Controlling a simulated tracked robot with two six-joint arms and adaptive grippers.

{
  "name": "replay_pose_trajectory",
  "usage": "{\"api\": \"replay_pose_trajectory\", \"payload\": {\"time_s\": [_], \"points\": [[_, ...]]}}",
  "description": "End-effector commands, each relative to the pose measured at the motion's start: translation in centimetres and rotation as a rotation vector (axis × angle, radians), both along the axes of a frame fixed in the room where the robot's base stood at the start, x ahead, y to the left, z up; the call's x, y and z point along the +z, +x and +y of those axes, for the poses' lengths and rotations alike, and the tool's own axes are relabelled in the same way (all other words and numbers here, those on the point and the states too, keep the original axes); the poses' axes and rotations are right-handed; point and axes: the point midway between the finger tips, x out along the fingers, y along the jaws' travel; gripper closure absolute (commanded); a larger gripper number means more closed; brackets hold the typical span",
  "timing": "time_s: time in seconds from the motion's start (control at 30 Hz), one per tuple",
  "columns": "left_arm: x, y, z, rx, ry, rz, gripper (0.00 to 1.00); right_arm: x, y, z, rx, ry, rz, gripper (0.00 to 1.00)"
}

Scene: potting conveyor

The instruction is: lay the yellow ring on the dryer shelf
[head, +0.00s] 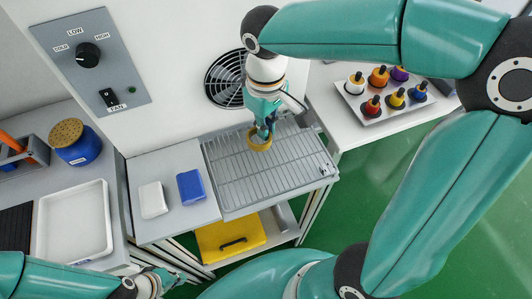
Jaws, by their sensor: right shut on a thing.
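The yellow ring (259,144) is in my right gripper (263,128), which is shut on it and points down. The ring is over the back part of the dryer shelf (268,182), a grey wire rack in front of the round fan grille. I cannot tell whether the ring touches the wires. The front and middle of the rack are bare. My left gripper (168,279) is low at the bottom left, away from the shelf. I cannot tell whether its fingers are open or shut.
White and blue blocks (153,200) (191,186) lie left of the rack. Further left are a white tray (74,221) and a blue jar (76,143). Several colored bottles stand on a tray (352,99) at right. A control panel (88,56) is on the wall.

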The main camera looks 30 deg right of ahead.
Motion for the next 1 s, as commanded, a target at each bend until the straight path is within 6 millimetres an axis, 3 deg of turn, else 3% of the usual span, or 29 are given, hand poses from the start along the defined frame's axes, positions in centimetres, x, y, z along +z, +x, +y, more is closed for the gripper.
{"api": "replay_pose_trajectory", "payload": {"time_s": [0.1,0.3,0.47,0.77,1.0], "points": [[-0.2,0.0,0.0,0.000,0.000,0.000,1.00,-3.3,-0.2,-0.1,-0.002,-0.001,0.007,1.00],[-0.3,0.0,0.0,0.000,0.000,-0.001,1.00,-6.7,-0.1,-0.2,-0.004,0.000,0.002,1.00],[-0.3,0.0,0.0,0.000,0.000,-0.001,1.00,-7.7,-0.1,-0.1,-0.004,0.000,0.001,1.00],[-0.5,0.0,0.0,0.000,0.000,-0.001,1.00,-11.4,-0.1,-0.2,-0.005,0.000,0.002,1.00],[-0.5,0.0,0.0,0.000,0.000,-0.001,1.00,-11.6,-0.1,-0.2,-0.005,0.001,-0.001,1.00]]}}
